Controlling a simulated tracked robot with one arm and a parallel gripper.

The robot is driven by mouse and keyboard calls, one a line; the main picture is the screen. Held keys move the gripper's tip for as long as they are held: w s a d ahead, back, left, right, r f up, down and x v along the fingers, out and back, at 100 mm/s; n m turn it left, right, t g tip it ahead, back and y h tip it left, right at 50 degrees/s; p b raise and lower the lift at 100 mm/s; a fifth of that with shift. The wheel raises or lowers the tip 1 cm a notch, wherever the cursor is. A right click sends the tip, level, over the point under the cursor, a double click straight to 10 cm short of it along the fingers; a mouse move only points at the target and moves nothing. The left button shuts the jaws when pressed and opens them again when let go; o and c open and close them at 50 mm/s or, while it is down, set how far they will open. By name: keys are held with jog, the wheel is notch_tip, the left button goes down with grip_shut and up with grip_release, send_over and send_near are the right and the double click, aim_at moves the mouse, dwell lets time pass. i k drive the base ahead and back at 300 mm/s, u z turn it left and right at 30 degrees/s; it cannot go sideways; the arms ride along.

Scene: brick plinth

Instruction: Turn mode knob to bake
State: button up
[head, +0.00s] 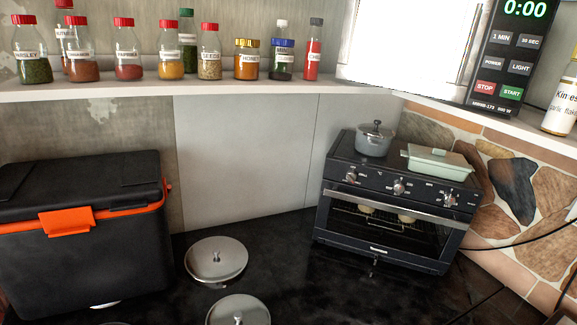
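A dark countertop oven (335,222) stands on the black counter at the right, its front turned slightly to the left. Three silver knobs sit in a row on its upper front panel: a left knob (351,177), a middle knob (398,187) and a right knob (449,200). The labels around them are too small to read, so I cannot tell which is the mode knob or where it points. The oven's glass door (385,238) is shut, with pale round food visible on the rack inside. My gripper is not in view.
A grey pot (372,145) and a pale green lidded dish (438,162) stand on the oven. Two round metal lids (216,258) (238,311) lie on the counter, left of the oven. A black cooler (80,245) fills the left. A shelf (200,87) holds several jars; a microwave (430,50) is upper right.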

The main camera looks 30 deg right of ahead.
aim_at(351, 175)
jog(key=z, duration=0.1)
jog(key=i, duration=0.95)
jog(key=z, duration=0.5)
